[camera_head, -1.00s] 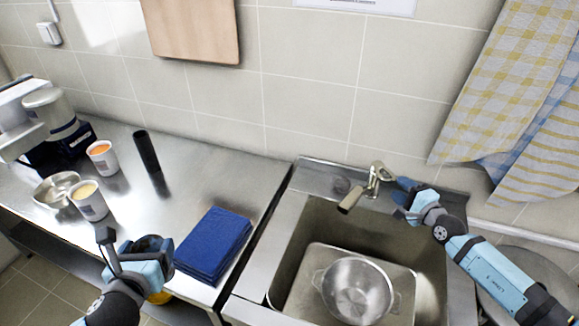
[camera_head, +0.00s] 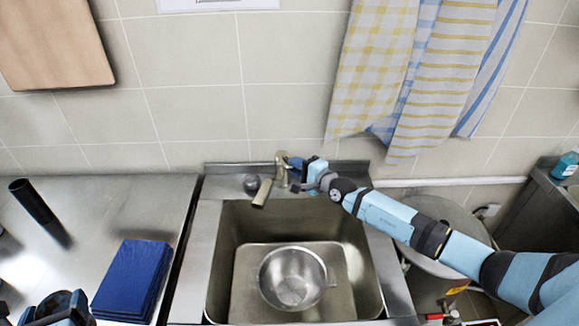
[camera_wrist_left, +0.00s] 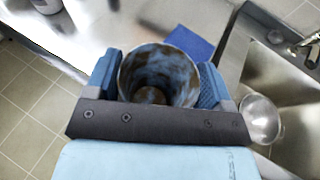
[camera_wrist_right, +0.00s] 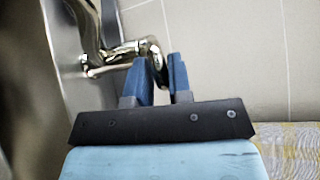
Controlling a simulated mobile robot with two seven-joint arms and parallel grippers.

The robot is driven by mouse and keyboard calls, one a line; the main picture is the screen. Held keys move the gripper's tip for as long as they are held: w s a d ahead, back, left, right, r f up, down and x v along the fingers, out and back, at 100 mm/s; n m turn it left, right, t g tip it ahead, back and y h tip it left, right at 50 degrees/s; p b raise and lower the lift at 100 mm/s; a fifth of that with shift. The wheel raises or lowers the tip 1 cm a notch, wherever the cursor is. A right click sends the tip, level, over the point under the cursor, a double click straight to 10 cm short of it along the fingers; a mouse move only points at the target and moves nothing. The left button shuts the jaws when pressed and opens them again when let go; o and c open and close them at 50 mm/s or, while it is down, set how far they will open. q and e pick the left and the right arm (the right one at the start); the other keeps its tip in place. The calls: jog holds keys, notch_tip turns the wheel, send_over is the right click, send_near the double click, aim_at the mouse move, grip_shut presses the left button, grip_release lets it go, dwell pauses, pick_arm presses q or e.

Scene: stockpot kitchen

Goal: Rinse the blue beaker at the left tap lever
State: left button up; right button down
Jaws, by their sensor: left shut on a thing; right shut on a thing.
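The blue beaker (camera_wrist_left: 160,72), stained brown inside, is held in my left gripper (camera_wrist_left: 157,80), whose fingers are shut on its two sides. In the left wrist view I look into its open mouth. The metal tap (camera_head: 281,168) stands behind the sink. My right gripper (camera_head: 310,172) is at its right side, shut on the tap lever (camera_wrist_right: 158,66), which the fingers partly hide. No running water shows at the spout (camera_head: 262,193).
A metal pot (camera_head: 292,278) sits in the sink (camera_head: 225,230). A folded blue cloth (camera_head: 133,280) and a black cylinder (camera_head: 33,200) are on the left counter (camera_head: 90,215). Towels (camera_head: 420,75) hang above my right arm. A bottle (camera_head: 566,164) stands far right.

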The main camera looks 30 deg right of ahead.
jog(key=shift+w+r+g+p, duration=0.25)
jog(key=shift+r+p, duration=0.4)
jog(key=shift+p, duration=0.7)
jog(key=shift+s+f, duration=0.1)
jog(key=shift+f, duration=0.05)
jog(key=c, duration=1.1)
grip_release()
jog(key=v, duration=1.2)
jog(key=shift+b, duration=0.35)
jog(key=shift+s+a+m, duration=0.1)
jog(key=shift+m, duration=0.2)
